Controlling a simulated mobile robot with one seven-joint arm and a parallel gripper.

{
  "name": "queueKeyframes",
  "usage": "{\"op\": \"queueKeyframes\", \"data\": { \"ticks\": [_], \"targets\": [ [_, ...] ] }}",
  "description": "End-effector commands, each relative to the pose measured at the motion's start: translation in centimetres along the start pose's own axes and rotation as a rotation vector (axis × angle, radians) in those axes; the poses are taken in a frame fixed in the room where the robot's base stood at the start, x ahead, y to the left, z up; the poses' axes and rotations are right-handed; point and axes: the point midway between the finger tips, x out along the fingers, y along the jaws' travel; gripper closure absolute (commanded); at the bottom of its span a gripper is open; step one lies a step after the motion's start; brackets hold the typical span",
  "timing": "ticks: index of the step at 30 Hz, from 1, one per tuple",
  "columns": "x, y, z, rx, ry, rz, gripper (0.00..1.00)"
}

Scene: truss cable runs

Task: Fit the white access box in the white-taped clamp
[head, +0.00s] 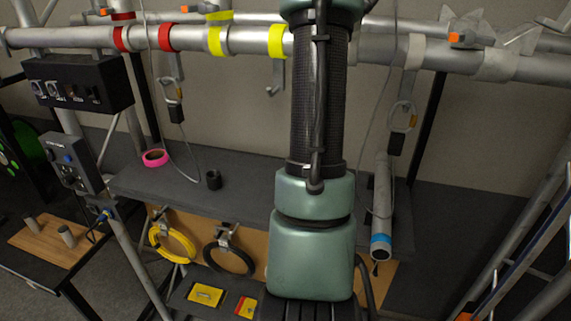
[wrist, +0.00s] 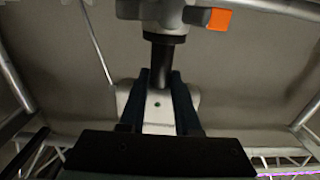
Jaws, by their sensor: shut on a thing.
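In the wrist view my gripper (wrist: 160,76) has its two dark fingers shut on the white access box (wrist: 157,106), a pale body with a small green dot. A black post (wrist: 161,58) rises above the box between the fingertips. The post meets the underside of a grey clamp (wrist: 158,12) with an orange lever (wrist: 219,18); I cannot tell whether it is seated in it. No tape colour shows there. In the head view white tape (head: 415,51) wraps the truss tube right of my arm, with another white band (head: 495,60) farther right. My gripper and the box are outside the head view.
Red (head: 166,38) and yellow (head: 277,41) taped bands sit on the tube left of my arm. A grey cylinder with a blue band (head: 382,215) and cables hang below the tube. A dark shelf (head: 250,185) holds pink tape (head: 155,157). Slanted truss tubes stand at right.

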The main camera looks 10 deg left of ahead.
Motion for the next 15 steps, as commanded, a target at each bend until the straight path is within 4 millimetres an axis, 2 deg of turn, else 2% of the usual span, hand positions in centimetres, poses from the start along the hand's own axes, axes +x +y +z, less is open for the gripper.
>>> {"op": "queueKeyframes", "data": {
  "ticks": [5,6,11,15],
  "targets": [
    [0.02,0.00,0.08,0.000,-0.002,0.000,1.00],
    [0.02,0.00,0.10,0.000,-0.003,0.000,0.65],
    [0.04,0.00,0.15,0.000,-0.004,0.000,0.36],
    [0.05,-0.01,0.17,0.000,-0.004,0.000,0.34]
  ]
}}
